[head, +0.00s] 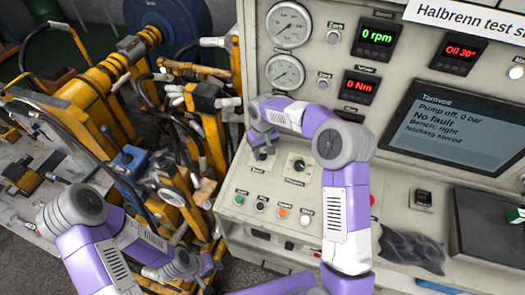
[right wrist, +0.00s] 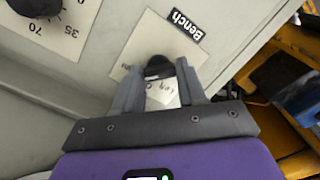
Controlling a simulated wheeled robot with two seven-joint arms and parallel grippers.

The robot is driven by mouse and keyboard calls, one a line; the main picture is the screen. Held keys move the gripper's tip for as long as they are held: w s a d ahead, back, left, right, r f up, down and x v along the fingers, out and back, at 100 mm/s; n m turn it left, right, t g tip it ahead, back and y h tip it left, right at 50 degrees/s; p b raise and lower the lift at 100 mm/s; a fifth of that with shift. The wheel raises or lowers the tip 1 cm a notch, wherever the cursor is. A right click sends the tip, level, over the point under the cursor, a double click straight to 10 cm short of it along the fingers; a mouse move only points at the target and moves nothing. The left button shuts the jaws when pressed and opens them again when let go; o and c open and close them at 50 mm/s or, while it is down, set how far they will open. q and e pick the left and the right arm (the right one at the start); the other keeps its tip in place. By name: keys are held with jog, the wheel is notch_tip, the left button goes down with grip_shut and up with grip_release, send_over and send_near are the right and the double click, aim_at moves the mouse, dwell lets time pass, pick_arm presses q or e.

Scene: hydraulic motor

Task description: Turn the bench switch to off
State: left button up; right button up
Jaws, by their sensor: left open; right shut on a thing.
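The bench switch is a dark knob (right wrist: 158,68) on a light plate under a black "Bench" label (right wrist: 187,25) in the right wrist view. My right gripper (right wrist: 160,82) is shut on this knob, one finger on each side. In the head view the right gripper (head: 262,146) is at the left of the sloping control panel, and it largely hides the switch. The display (head: 455,128) reads "Pump off, 0 bar", "No fault", "Bench: right". My left gripper (head: 190,266) is low at the left, open and away from the panel; its fingers are hard to make out.
A dial knob (head: 299,165) with a scale sits right of the switch. Several coloured buttons, one orange (head: 282,212), line the panel's front. Yellow machinery with hoses (head: 110,85) crowds the left. A grey cloth (head: 410,248) lies at the right.

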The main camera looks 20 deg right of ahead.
jog(key=shift+n, duration=0.3)
jog(key=n+p, duration=0.1)
jog(key=n, duration=0.2)
jog(key=shift+a+r+h, duration=0.1)
jog(key=shift+h, duration=0.2)
jog(key=shift+w+n+h+p, duration=0.1)
jog(key=shift+n+h+p, duration=0.4)
jog(key=shift+n, duration=1.9)
jog(key=o, duration=1)
jog(key=shift+o, duration=0.2)
jog(key=r, duration=0.5)
jog(key=a+r, duration=0.1)
jog(key=r, duration=0.1)
jog(key=shift+r, duration=0.2)
